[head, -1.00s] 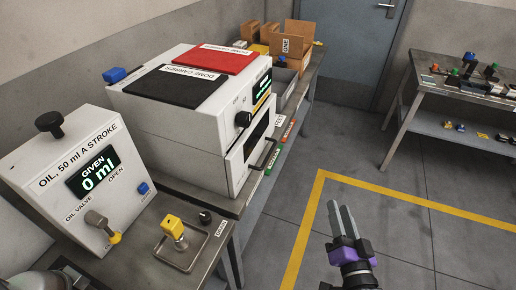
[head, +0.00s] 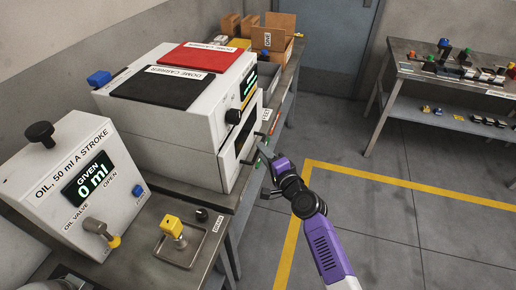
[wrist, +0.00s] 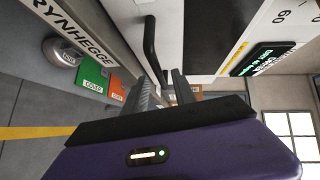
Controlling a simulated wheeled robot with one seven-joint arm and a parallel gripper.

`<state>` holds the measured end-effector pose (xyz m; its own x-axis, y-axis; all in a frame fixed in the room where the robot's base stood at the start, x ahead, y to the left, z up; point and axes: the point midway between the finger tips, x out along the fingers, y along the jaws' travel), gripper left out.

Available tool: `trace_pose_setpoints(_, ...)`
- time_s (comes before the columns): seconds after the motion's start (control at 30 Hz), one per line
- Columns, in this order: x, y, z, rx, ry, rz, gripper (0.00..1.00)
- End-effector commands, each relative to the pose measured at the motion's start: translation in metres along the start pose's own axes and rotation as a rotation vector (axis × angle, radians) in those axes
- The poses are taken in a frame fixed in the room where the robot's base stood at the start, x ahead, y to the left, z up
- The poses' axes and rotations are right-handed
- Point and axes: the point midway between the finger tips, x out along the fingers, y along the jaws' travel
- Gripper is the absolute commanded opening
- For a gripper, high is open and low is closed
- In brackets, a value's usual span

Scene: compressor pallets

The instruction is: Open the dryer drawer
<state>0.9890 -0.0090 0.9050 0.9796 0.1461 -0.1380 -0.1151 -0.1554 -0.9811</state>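The dryer (head: 165,150) is a large white box on the bench at the left, with a green-lit display and a black knob (head: 233,116) on its front. The drawer (head: 229,170) is its lower front, with a dark panel; it looks shut. Its black bar handle shows in the wrist view (wrist: 151,45), standing off the white front. My gripper (head: 265,149) is in front of the drawer, close to the handle. In the wrist view its two fingers (wrist: 162,92) are apart, with the handle's end near the gap. I cannot tell whether they touch it.
A red pad (head: 197,57) and a black pad (head: 161,84) lie on the dryer. The oil unit (head: 75,185) and a metal tray (head: 186,246) stand nearer me. Cardboard boxes (head: 276,40) are beyond the dryer. Floor at the right is clear up to another table (head: 425,85).

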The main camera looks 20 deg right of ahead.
Motion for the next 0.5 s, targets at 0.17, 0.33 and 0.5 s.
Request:
trace_pose_setpoints(0.17,0.024,0.001,0.001,-0.002,0.000,0.000,0.32)
trace_pose_setpoints(0.33,0.035,0.001,0.000,-0.001,0.000,0.000,0.32)
trace_pose_setpoints(0.5,0.037,0.000,0.000,-0.003,0.001,0.000,0.32)
